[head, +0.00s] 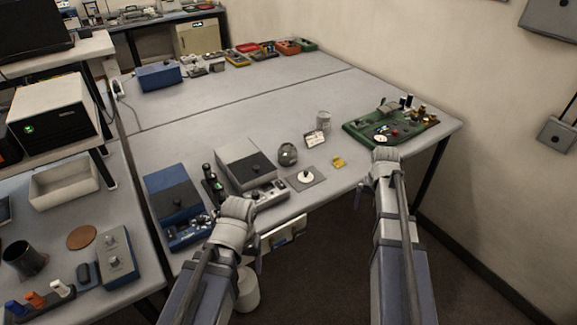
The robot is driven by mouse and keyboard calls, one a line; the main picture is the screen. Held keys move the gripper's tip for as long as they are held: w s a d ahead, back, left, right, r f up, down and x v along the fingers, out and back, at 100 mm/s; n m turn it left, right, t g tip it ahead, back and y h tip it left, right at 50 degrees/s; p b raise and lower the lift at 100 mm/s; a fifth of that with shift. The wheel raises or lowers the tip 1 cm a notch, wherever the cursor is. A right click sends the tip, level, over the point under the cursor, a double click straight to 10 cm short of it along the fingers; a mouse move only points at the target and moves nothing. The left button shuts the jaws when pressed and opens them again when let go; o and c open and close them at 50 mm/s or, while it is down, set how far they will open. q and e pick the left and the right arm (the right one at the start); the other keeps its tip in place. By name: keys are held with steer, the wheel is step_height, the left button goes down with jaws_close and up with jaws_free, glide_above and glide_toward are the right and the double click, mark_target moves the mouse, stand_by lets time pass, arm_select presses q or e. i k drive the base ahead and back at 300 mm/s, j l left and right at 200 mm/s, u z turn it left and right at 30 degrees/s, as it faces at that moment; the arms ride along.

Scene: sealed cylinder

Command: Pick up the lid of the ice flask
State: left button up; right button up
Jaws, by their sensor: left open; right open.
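A dark open-topped cylinder (24,260) stands on the left bench; I cannot tell for sure that it is the ice flask. A flat round brown disc (81,238) lies beside it, apart from it; it may be the lid or a mat. My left gripper (238,206) is open at the front edge of the main table, well to the right of both. My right gripper (384,154) is open at the table's right side, in front of the green board (390,128). Neither gripper appears to hold anything.
Blue (173,205) and grey (245,165) instruments stand near my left gripper. A round grey jar (288,154), a clear jar (323,121) and a small white disc on a grey plate (318,181) are between my grippers. The main table's middle is clear.

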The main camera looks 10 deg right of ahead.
mark_target(305, 177)
steer(key=i+l+u, duration=0.2)
steer(key=u, duration=0.15)
steer(key=i+l+u, duration=0.35)
steer(key=k+j, duration=0.05)
steer(key=j, duration=0.05)
